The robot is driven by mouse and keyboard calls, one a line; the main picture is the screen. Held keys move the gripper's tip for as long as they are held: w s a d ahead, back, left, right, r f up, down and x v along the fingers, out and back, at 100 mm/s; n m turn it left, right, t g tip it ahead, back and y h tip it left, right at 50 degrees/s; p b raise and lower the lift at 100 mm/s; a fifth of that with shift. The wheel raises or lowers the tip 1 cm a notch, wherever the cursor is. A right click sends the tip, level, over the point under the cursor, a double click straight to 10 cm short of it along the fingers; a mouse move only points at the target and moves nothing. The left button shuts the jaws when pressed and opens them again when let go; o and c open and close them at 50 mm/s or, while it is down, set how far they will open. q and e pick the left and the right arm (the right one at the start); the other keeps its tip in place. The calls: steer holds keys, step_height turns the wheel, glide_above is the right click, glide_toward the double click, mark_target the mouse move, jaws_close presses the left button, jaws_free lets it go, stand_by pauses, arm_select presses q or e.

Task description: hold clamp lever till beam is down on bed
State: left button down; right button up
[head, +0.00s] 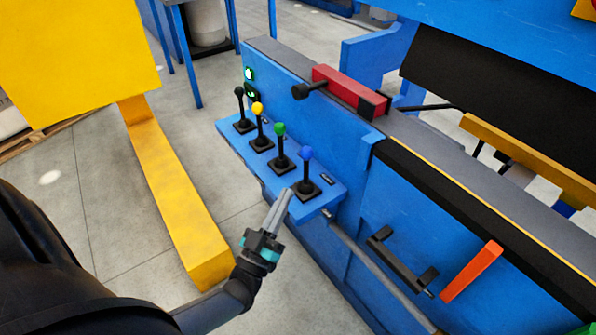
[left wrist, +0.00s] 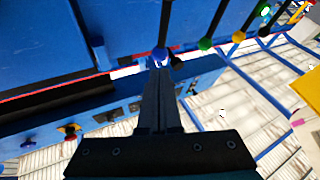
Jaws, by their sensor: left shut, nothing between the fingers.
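A row of levers stands on a blue shelf (head: 325,197) of the machine: a black-knobbed lever (head: 239,92), a yellow one (head: 258,108), a green one (head: 280,129) and a blue one (head: 306,153). I cannot tell from markings which is the clamp lever. My left gripper (head: 287,193) is shut and empty, its tips close to the blue lever's base in the head view. In the left wrist view the fingertips (left wrist: 157,66) overlap the blue knob (left wrist: 160,54); contact is unclear. A dark beam (head: 480,85) shows above the grey bed (head: 440,150), apart from it. My right gripper is out of view.
A red block with a black handle (head: 345,87) sits on the bed's left end. A black handle (head: 400,262) and an orange bar (head: 471,271) are on the machine's front.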

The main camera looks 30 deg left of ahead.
mark_target(304, 159)
arm_select(q)
steer(key=b+x, duration=0.1)
steer(key=x, duration=0.5)
steer(key=shift+f, duration=0.1)
steer(key=shift+w+r, duration=0.3)
steer(key=shift+w, duration=0.35)
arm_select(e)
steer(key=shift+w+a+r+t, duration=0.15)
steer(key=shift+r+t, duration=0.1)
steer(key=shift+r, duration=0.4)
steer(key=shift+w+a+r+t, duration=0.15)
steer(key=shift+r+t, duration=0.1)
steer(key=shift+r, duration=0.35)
